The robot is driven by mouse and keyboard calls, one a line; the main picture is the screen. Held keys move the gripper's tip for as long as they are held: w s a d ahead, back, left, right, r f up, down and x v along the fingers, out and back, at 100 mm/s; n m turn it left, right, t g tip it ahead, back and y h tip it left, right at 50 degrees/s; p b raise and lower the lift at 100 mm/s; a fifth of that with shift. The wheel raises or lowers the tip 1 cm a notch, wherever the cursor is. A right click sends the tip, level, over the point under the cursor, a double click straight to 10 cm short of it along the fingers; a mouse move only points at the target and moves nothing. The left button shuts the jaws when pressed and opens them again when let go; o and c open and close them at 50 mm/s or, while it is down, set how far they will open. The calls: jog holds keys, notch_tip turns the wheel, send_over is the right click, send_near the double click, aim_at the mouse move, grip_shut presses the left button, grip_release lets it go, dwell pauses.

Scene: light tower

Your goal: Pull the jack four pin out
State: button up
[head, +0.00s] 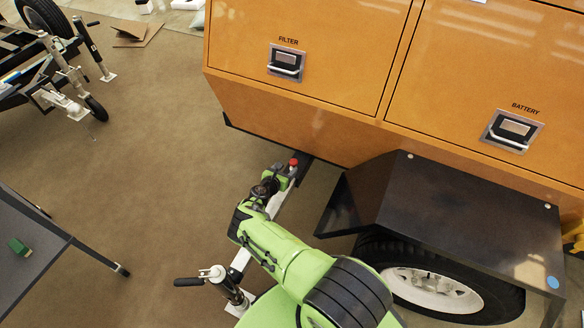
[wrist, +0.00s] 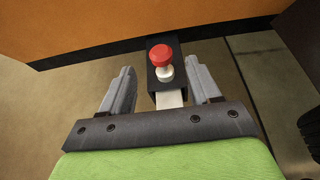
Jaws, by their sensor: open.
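The jack pin has a red round knob (wrist: 161,57) on a pale collar (wrist: 164,73). It stands on a black square sleeve (wrist: 160,90) that juts from under the orange tower body. In the head view the red knob (head: 293,162) shows just beyond my gripper (head: 283,174). In the wrist view my gripper (wrist: 164,90) is open. Its two grey fingers lie either side of the sleeve, and the knob is between and slightly beyond the tips. Nothing is held. A white bar (wrist: 170,98) comes out of the sleeve toward me. The pin's shaft is hidden.
The orange body (head: 310,115) with filter and battery doors is close above. A black fender (head: 450,210) over a wheel (head: 435,290) stands right of my arm. A jack with a black handle (head: 188,282) is at lower left. A grey table (head: 30,270) is at far left.

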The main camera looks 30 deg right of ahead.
aim_at(293, 162)
jog(key=b+x, duration=0.1)
jog(key=x, duration=0.1)
jog(key=b+x, duration=0.2)
jog(key=x, duration=0.1)
jog(key=shift+d+f, duration=0.15)
jog(key=shift+f, duration=0.25)
jog(key=shift+w+d+b, duration=0.3)
jog(key=shift+d+b, duration=0.1)
jog(key=shift+b, duration=0.05)
jog(key=shift+r, duration=0.1)
jog(key=shift+c, duration=0.2)
grip_shut()
jog(key=shift+r, duration=0.1)
